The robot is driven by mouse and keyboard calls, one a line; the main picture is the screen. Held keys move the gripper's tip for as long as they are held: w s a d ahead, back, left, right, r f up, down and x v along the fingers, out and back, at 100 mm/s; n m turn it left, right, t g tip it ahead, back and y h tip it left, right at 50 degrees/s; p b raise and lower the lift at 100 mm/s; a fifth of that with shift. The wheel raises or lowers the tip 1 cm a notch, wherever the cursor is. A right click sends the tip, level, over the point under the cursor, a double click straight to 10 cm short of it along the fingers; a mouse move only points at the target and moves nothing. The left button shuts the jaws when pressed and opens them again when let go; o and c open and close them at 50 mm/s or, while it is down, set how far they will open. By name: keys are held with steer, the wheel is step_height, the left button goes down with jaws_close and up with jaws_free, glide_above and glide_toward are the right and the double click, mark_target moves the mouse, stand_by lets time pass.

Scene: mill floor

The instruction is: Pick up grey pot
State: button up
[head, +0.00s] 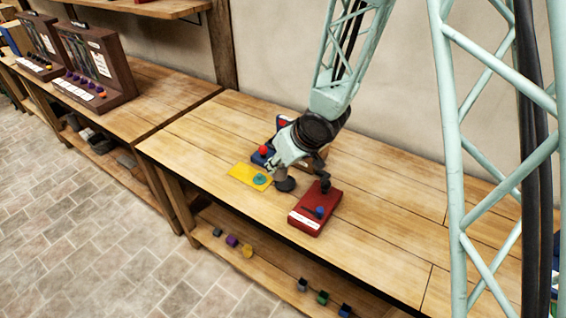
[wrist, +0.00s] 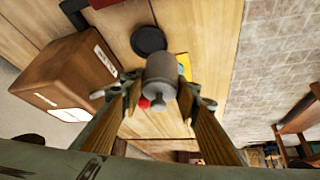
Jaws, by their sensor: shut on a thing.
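The grey pot (wrist: 160,78) is a small rounded vessel between the two fingers of my gripper (wrist: 161,90) in the wrist view. My gripper is shut on it, one finger on each side. In the head view my gripper (head: 280,170) reaches down over the workbench, and the pot is small and partly hidden there. A dark round disc (wrist: 148,40) lies on the bench beside the pot in the wrist view. In the head view this disc (head: 286,186) shows just below the gripper. The exact gap between pot and bench is hard to tell.
A red box (head: 316,209) with a blue knob stands right of the gripper. A yellow plate (head: 240,173) with a teal disc lies to its left, near a blue box with a red ball (head: 263,150). A lower shelf (head: 270,262) holds several small blocks.

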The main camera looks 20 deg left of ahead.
steer(key=s+a+b, duration=0.1)
steer(key=s+a, duration=0.1)
steer(key=s, duration=0.6)
steer(key=s+a+b, duration=0.2)
steer(key=s, duration=0.6)
steer(key=shift+a, duration=0.4)
steer(key=shift+r, duration=0.15)
